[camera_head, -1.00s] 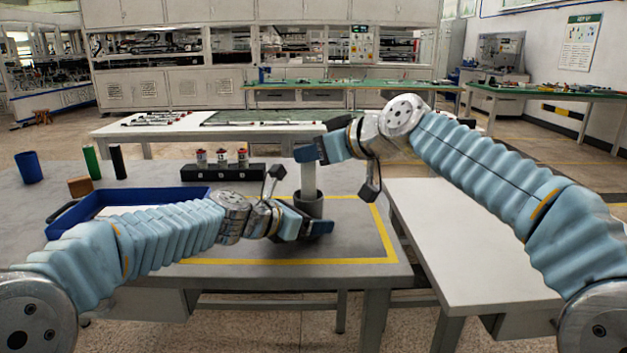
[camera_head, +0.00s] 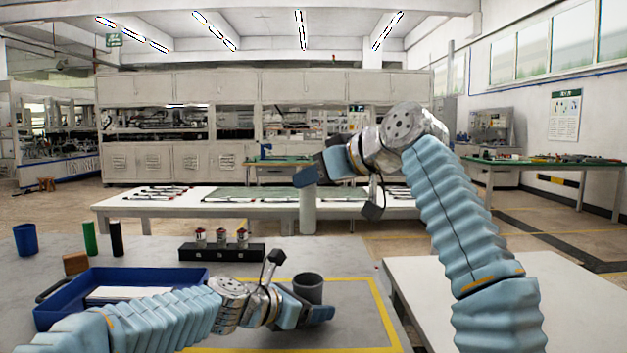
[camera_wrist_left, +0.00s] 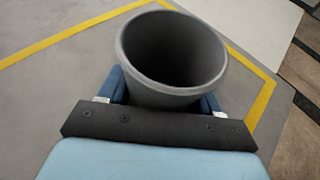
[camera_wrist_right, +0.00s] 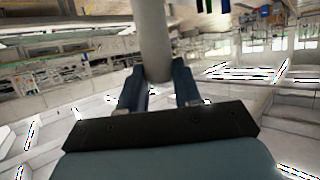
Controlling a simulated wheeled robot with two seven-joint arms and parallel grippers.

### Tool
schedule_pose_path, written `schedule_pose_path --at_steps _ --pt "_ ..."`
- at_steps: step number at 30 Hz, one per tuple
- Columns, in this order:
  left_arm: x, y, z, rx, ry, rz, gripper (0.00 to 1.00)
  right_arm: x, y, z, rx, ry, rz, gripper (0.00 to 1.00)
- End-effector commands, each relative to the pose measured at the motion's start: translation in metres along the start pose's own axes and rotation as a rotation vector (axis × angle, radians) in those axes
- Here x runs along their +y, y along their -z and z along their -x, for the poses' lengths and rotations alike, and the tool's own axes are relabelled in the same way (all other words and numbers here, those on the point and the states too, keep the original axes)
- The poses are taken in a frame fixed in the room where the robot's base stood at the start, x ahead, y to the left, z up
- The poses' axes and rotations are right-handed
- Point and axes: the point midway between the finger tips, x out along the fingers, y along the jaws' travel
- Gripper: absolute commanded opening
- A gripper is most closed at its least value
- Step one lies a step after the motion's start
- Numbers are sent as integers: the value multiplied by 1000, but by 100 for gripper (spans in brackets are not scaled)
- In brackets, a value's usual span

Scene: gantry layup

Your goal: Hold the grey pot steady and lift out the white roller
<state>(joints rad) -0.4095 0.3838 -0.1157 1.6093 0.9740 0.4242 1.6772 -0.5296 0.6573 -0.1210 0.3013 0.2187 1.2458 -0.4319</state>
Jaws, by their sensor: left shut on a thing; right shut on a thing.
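The grey pot (camera_head: 308,285) stands upright on the grey table inside the yellow outline. My left gripper (camera_head: 305,303) is shut on the pot's sides. In the left wrist view the pot (camera_wrist_left: 172,55) sits between the two fingers (camera_wrist_left: 160,98), and its inside looks empty and dark. The white roller (camera_head: 308,210) hangs upright above the pot, clear of its rim. My right gripper (camera_head: 308,174) is shut on the roller's upper end. In the right wrist view the roller (camera_wrist_right: 152,35) sits between the two fingers (camera_wrist_right: 158,85).
A blue tray (camera_head: 180,277) with a white item in it is left of the pot. A black rack (camera_head: 222,252) with small red-topped bottles stands behind. Blue, green and black cylinders stand at far left. A bare white table (camera_head: 440,300) is to the right.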

Motion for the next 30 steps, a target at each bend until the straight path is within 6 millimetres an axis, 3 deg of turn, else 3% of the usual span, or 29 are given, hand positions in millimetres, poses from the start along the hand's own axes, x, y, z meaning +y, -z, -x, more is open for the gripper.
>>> schedule_pose_path --at_steps 3,4,10,20,23,30 --pt "0 1 0 1 0 0 34 0 0 0 2 0 0 0" --pt "0 1 0 1 1 0 65 0 0 0 2 0 0 0" --pt "0 0 0 1 0 0 93 0 1 1 2 0 1 0" --pt "0 0 4 0 -1 0 93 0 1 1 3 0 1 0" --pt "1 -1 18 -2 -2 0 93 0 1 1 2 0 1 0" --pt "1 -1 73 -2 -2 0 93 0 1 1 3 0 1 0"
